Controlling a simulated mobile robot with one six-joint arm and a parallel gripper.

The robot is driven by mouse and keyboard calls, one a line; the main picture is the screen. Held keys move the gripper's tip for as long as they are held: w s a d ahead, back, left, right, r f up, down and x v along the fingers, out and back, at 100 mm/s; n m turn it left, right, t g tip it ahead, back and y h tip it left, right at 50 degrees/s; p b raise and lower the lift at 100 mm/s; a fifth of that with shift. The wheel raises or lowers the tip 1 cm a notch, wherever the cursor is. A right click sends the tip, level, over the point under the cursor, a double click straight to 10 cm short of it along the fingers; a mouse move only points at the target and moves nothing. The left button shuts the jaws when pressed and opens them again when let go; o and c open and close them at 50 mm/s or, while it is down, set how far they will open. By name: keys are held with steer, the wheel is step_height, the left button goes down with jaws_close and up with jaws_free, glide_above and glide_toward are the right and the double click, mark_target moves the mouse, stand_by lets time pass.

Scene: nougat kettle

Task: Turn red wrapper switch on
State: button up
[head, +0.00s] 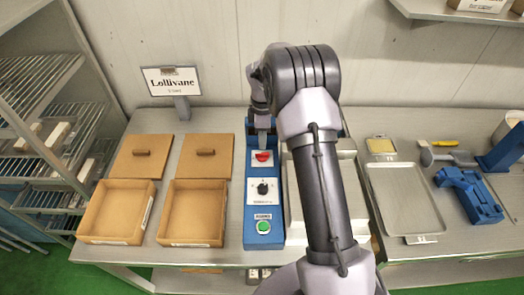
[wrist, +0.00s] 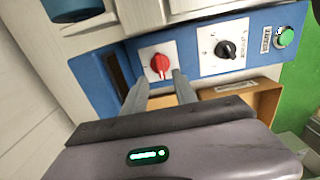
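The red wrapper switch (head: 263,157) is a red rotary knob on a white plate at the far end of the blue control panel (head: 236,190). In the wrist view the red knob (wrist: 160,64) shows clearly, with its ridge pointing roughly across the panel toward my gripper. My gripper (wrist: 164,76) is open, with one finger on each side of the knob's lower edge. I cannot tell whether the fingers touch it. In the head view my gripper (head: 263,138) is above the panel just behind the red knob, partly hidden by my arm.
A black knob (head: 263,188) and a green button (head: 264,226) sit nearer on the same panel. A metal tray (head: 400,197) and a blue tool (head: 470,196) lie right. A Lollivane sign (head: 173,82) stands behind.

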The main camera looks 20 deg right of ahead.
mark_target(262, 153)
step_height(262, 153, down, 7)
steer(key=shift+r+b, duration=0.1)
steer(key=shift+b, duration=0.25)
jaws_close()
